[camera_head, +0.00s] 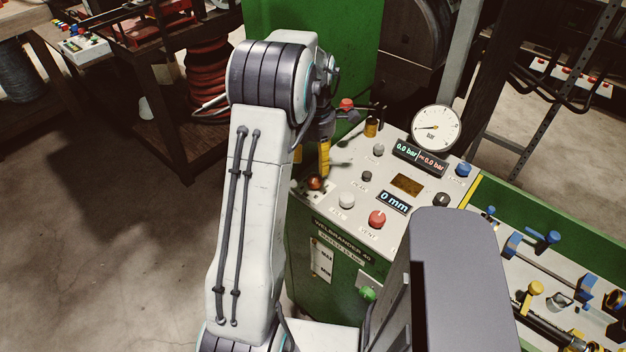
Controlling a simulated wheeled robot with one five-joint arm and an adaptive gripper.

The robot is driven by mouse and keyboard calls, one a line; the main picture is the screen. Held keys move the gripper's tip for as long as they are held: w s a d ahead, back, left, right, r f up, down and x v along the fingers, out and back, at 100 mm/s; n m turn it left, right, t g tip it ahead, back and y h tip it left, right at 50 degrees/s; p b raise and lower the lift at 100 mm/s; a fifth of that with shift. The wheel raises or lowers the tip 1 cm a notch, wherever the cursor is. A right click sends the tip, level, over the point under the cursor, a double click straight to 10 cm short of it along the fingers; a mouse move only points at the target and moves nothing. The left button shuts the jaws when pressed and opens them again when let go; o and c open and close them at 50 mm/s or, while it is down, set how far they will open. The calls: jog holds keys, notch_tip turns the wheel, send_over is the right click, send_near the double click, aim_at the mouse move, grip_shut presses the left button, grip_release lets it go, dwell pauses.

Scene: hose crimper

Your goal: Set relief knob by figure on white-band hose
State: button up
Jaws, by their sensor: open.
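The sloped control panel (405,222) of the green machine carries several knobs. A blue knob (462,169) sits at its upper right, a black knob (442,199) below it, a red knob (377,218) and a white knob (347,200) at the front. I cannot tell which is the relief knob; most labels are too small. My gripper (311,168), partly hidden behind my arm, is open with yellow fingers above the panel's left end, near a copper-coloured button (315,183). I cannot make out a white-band hose or its figure.
A round gauge (435,128) stands behind the panel, its needle pointing left. Displays read 0.0 bar twice (419,158) and 0 mm (394,202). Blue and yellow clamps (542,241) line a bench at right. A red hose coil (207,75) sits behind my arm. Floor at left is clear.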

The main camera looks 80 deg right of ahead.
aim_at(315, 178)
jog(key=shift+f, duration=0.55)
jog(key=shift+f+p, duration=0.55)
jog(key=shift+f, duration=2.6)
jog(key=c, duration=1.2)
